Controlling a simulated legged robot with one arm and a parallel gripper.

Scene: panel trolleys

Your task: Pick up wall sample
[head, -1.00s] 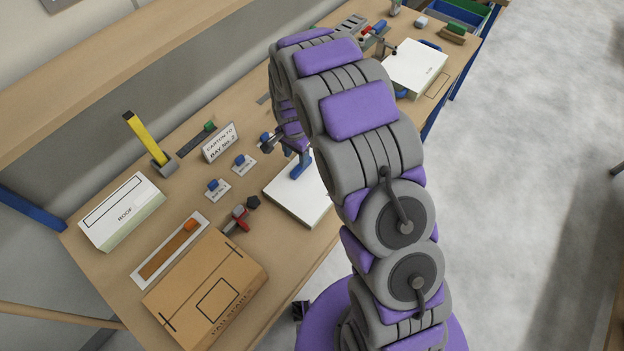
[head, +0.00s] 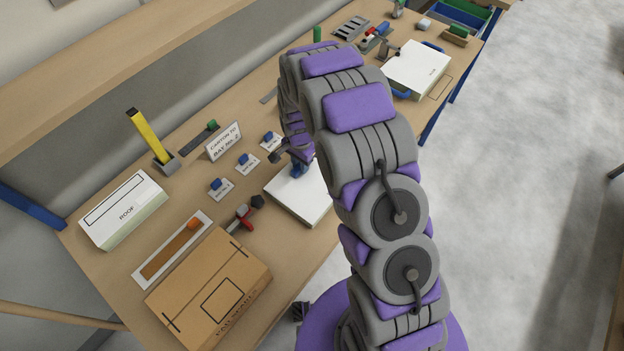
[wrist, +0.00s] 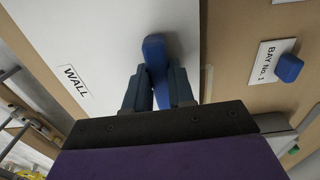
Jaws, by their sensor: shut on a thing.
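The wall sample (head: 298,203) is a white flat panel near the bench's front edge, partly behind my arm in the head view. In the wrist view the panel (wrist: 95,35) bears the label "WALL". Its blue handle (wrist: 154,52) stands up between my fingers. My gripper (head: 297,162) is over the panel and shut on that handle; it also shows in the wrist view (wrist: 158,85). The panel appears to lie flat on the bench; I cannot tell any gap beneath it.
A white "ROOF" box (head: 122,211), a cardboard carton (head: 208,290) and a red-and-grey tool (head: 243,213) are to the left. Small bay tags (head: 220,188) and a carton sign (head: 223,142) stand behind. Another white panel (head: 416,70) is at the far right.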

